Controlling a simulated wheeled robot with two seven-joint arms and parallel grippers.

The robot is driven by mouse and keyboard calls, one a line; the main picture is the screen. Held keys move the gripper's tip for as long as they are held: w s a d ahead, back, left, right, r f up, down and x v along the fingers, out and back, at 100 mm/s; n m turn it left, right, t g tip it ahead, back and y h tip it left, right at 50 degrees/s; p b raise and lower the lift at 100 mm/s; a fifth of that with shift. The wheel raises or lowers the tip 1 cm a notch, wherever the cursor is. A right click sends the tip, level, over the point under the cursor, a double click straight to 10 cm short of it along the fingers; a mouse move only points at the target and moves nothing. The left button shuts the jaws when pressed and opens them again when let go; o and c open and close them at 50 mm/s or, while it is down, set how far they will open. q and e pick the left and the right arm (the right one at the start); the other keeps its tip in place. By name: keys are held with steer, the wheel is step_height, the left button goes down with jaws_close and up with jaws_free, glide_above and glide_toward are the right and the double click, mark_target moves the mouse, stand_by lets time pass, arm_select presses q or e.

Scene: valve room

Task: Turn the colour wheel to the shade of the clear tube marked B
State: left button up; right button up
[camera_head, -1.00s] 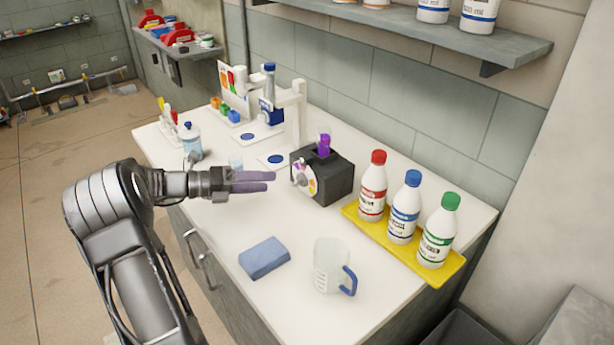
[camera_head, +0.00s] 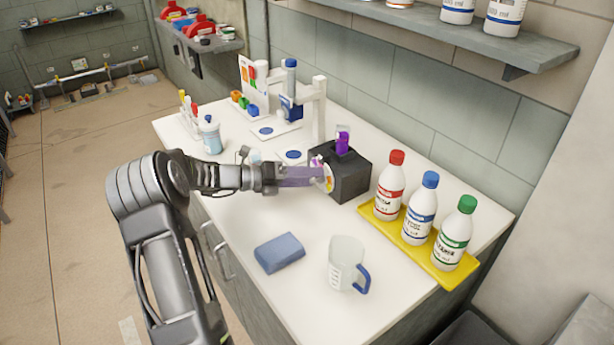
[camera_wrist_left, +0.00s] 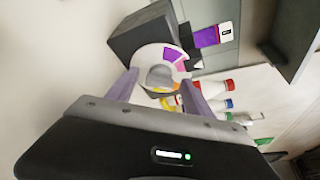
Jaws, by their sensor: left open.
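The colour wheel (camera_head: 329,178) is a disc with coloured segments on the front of a black box (camera_head: 349,172). In the left wrist view the wheel (camera_wrist_left: 172,55) shows purple, pink and yellow-orange segments around a grey hub (camera_wrist_left: 160,76). A clear tube with purple liquid (camera_head: 342,142) stands in the top of the box; its marking is too small to read in the head view, and the tube (camera_wrist_left: 210,36) lies sideways in the wrist view. My left gripper (camera_head: 318,175) is open, its purple-grey fingers at the wheel's face, on either side of the hub. My right gripper is not in view.
Red-, blue- and green-capped bottles stand on a yellow tray (camera_head: 448,277) right of the box. A blue sponge (camera_head: 279,253) and a clear jug (camera_head: 345,262) stand in front. A white stand (camera_head: 319,108) is behind. The counter's front is partly clear.

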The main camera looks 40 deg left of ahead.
arm_select(q)
steer(key=shift+c, duration=0.6)
jaws_close()
